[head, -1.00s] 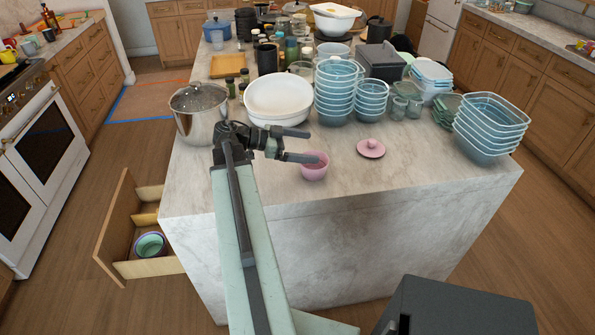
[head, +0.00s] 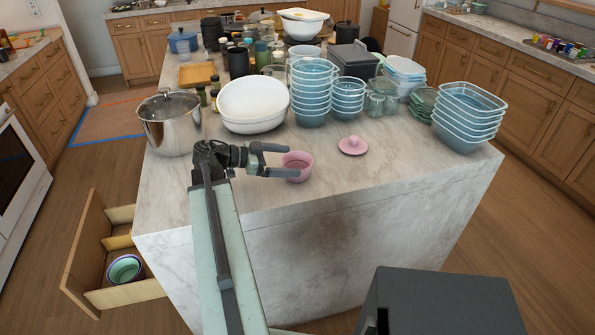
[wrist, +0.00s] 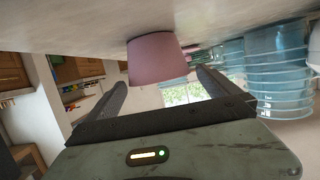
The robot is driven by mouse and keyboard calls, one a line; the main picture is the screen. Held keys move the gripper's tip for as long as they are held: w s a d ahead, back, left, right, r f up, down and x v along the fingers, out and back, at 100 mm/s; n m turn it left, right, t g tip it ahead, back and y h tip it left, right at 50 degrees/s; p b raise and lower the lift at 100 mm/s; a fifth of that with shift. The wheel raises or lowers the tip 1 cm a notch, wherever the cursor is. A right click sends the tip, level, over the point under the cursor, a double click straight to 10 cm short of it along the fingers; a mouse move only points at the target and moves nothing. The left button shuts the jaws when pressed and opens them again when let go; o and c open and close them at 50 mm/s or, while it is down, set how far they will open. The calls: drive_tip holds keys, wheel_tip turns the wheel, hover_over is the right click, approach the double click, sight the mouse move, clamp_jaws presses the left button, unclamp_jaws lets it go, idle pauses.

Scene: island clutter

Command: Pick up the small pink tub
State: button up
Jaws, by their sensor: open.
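The small pink tub (head: 298,165) stands upright on the marble island near its front edge. Its pink lid (head: 352,145) lies apart to its right. My gripper (head: 285,161) is open and points right, with its fingertips at the tub's left side. In the wrist view the tub (wrist: 155,59) shows ahead, between and just beyond the two fingers of my gripper (wrist: 160,82). I cannot tell whether a finger touches it.
A steel pot (head: 169,123) and white bowls (head: 252,107) stand behind my arm. Stacked blue glass bowls (head: 311,95) stand behind the tub, and stacked containers (head: 467,118) at the right. The front right counter is clear. A drawer (head: 125,290) is open at left.

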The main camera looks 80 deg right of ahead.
sight(311, 162)
drive_tip(key=x, duration=0.3)
drive_tip(key=shift+s+d+f+b, duration=0.1)
drive_tip(key=shift+s+b, duration=0.3)
drive_tip(key=c, duration=1.2)
wheel_tip(311, 162, up, 10)
drive_tip(key=p, duration=1)
